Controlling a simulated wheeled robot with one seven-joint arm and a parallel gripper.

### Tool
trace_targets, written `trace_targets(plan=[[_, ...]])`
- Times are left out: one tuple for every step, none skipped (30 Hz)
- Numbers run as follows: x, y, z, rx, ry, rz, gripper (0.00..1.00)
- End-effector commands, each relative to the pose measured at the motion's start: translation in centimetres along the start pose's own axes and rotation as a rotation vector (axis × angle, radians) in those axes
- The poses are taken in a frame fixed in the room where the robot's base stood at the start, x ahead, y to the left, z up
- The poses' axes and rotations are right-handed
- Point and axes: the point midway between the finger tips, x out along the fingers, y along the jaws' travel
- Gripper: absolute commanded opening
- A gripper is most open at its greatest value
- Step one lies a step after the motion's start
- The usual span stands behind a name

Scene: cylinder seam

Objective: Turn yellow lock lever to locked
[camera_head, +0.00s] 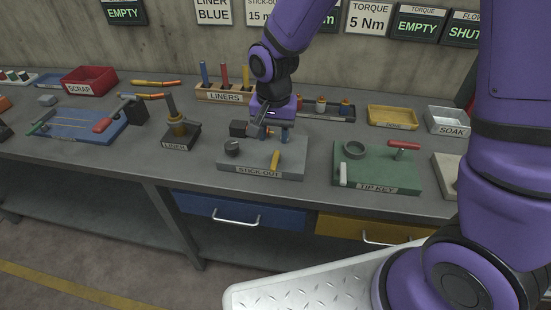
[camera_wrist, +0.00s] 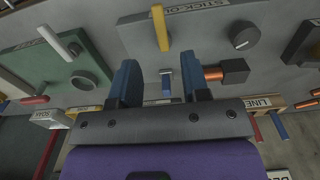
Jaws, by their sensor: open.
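The yellow lever (camera_head: 275,159) stands up from the grey STICK-OUT plate (camera_head: 295,163), near the plate's front label. In the wrist view the lever (camera_wrist: 160,28) lies beyond my fingertips, roughly in line with the gap between them. My gripper (camera_wrist: 158,78) is open, with two blue fingers apart and no lever between them. In the head view my gripper (camera_head: 272,132) hangs over the back of the plate, behind the lever. A dark round knob (camera_wrist: 245,35) and a dark block with a copper-coloured rod (camera_wrist: 232,71) are on the same plate.
The green TIP KEY plate (camera_head: 375,175) with a ring and red-handled tool is to the right. A holder with an upright post (camera_head: 180,132) stands left. The LINERS rack (camera_head: 225,97) is behind. Bench space in front of the plates is clear.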

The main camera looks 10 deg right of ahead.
Motion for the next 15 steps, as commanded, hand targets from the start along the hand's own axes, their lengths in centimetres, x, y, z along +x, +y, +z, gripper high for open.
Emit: trace_targets(plan=[[0.9, 0.1, 0.1, -0.001, -0.004, 0.004, 0.43], [1.4, 0.1, 0.1, -0.001, -0.004, 0.003, 0.43], [2.1, 0.1, 0.1, 0.000, -0.004, 0.004, 0.43], [2.6, 0.1, 0.1, 0.000, -0.004, 0.003, 0.43], [3.2, 0.1, 0.1, -0.001, -0.004, 0.004, 0.43], [3.9, 0.1, 0.1, -0.001, -0.004, 0.003, 0.43], [4.4, 0.1, 0.1, -0.001, -0.003, 0.004, 0.43], [4.9, 0.1, 0.0, -0.001, -0.003, 0.004, 0.43], [5.5, 0.1, 0.0, -0.001, -0.003, 0.003, 0.43], [5.9, 0.1, 0.1, -0.001, -0.003, 0.003, 0.43], [6.3, 0.1, 0.1, -0.001, -0.003, 0.003, 0.43], [6.8, 0.1, 0.1, -0.002, -0.003, 0.003, 0.43], [7.2, 0.1, 0.1, -0.002, -0.002, 0.003, 0.43], [7.5, 0.1, 0.1, -0.002, -0.002, 0.002, 0.43], [7.8, 0.1, 0.1, -0.001, -0.002, 0.002, 0.43]])
